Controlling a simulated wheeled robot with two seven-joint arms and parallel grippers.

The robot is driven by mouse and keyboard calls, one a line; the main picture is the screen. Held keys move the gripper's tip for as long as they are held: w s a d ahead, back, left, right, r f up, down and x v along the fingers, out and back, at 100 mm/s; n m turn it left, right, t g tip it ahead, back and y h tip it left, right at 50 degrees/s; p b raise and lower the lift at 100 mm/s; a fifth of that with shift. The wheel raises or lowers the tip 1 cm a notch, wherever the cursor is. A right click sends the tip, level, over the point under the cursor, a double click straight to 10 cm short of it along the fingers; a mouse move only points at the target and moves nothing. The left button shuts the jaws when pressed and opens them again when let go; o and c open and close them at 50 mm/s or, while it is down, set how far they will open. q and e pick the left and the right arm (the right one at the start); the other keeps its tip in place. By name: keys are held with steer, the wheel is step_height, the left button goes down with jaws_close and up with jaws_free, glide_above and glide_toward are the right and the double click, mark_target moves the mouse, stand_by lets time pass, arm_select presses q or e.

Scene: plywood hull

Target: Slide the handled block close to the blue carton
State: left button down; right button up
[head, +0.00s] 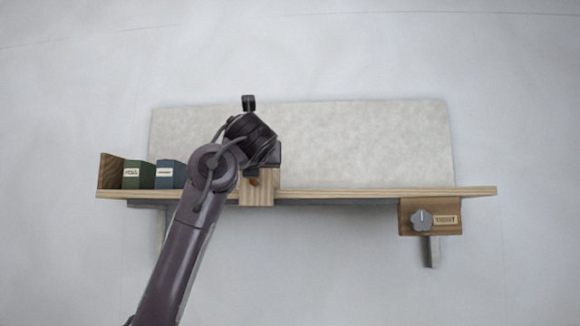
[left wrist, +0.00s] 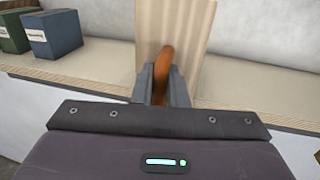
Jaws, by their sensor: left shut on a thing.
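The handled block (head: 258,192) is pale wood and stands on the shelf, to the right of the blue carton (head: 171,174) with a gap between them. In the left wrist view the block (left wrist: 190,25) rises upright behind its orange-brown handle (left wrist: 163,62). My left gripper (left wrist: 160,88) is shut on that handle. In the head view my left gripper (head: 254,180) and arm cover part of the block. The blue carton also shows at the upper left of the left wrist view (left wrist: 52,35). My right gripper is in neither view.
A green carton (head: 138,174) and a brown wooden end piece (head: 110,171) stand left of the blue carton. The wooden shelf (head: 350,191) is bare right of the block. A box with a grey knob (head: 422,219) hangs under its right end. A grey panel (head: 360,140) stands behind.

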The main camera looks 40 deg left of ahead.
arm_select(q)
steer(key=s+a+p, duration=0.2)
steer(key=s+a, duration=0.7)
steer(key=a, duration=0.6)
steer(key=shift+s, duration=0.2)
steer(key=c, duration=1.6)
jaws_free()
steer(key=shift+o, duration=0.2)
steer(key=b+v, duration=0.4)
steer(key=v, duration=0.3)
steer(key=shift+s+d, duration=0.2)
steer(key=shift+s, duration=0.05)
